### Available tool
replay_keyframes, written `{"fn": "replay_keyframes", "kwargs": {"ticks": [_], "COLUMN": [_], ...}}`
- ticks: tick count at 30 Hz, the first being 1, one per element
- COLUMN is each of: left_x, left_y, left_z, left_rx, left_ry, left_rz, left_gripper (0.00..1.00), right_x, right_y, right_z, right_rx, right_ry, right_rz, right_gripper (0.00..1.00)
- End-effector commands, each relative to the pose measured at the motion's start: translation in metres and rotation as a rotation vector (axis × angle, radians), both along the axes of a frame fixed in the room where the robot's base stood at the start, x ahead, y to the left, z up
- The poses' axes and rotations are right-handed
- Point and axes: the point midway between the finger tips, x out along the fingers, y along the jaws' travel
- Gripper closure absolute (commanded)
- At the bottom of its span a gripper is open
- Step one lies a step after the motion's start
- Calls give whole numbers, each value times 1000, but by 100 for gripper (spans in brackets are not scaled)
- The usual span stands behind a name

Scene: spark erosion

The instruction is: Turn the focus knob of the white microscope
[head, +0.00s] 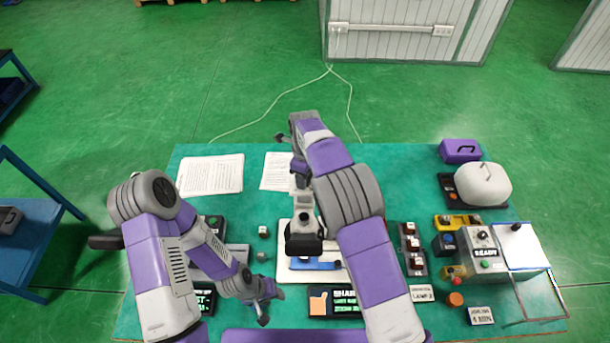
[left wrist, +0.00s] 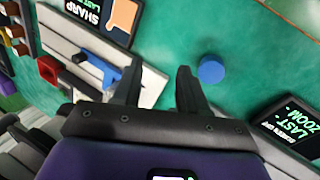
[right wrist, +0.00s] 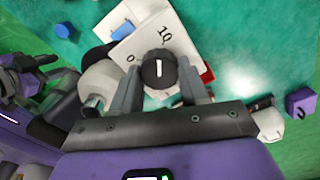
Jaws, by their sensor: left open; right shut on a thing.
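The white microscope (head: 304,217) stands mid-table on a white base (head: 296,273), partly hidden by my right arm. In the right wrist view, its black round knob (right wrist: 152,75) with a white pointer line sits by a white scale plate (right wrist: 158,32) marked 0 and 10. The pointer is roughly upright in that picture. My right gripper (right wrist: 160,86) is shut on the knob, one finger on each side. My left gripper (head: 272,306) is open and empty, low at the front left of the base; its spread fingers also show in the left wrist view (left wrist: 155,82).
A sign (head: 335,302) with an orange thumb symbol lies at the front; in the left wrist view it reads SHARP (left wrist: 92,12). A blue round piece (left wrist: 211,69) lies beside my left fingers. Switch boxes (head: 413,248) and a grey panel (head: 488,250) stand right. Papers (head: 211,174) lie back left.

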Motion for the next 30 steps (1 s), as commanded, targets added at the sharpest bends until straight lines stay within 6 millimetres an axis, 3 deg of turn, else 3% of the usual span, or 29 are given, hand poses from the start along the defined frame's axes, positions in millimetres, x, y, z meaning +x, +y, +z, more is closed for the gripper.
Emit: {"fn": "replay_keyframes", "kwargs": {"ticks": [6,7,12,22,30], "left_x": [0,0,0,0,0], "left_y": [0,0,0,0,0], "left_z": [0,0,0,-1,-6], "left_rx": [0,0,0,0,0], "left_ry": [0,0,0,0,0], "left_rz": [0,0,0,0,0], "left_gripper": [57,57,57,57,57], "right_x": [1,1,1,1,1], "right_y": [1,1,1,1,1], "right_z": [1,1,1,6,48], "right_rx": [2,2,2,1,2], "right_ry": [-4,-4,-3,-4,-7], "right_rz": [2,2,2,3,3], "right_gripper": [86,53,30,30,30]}}
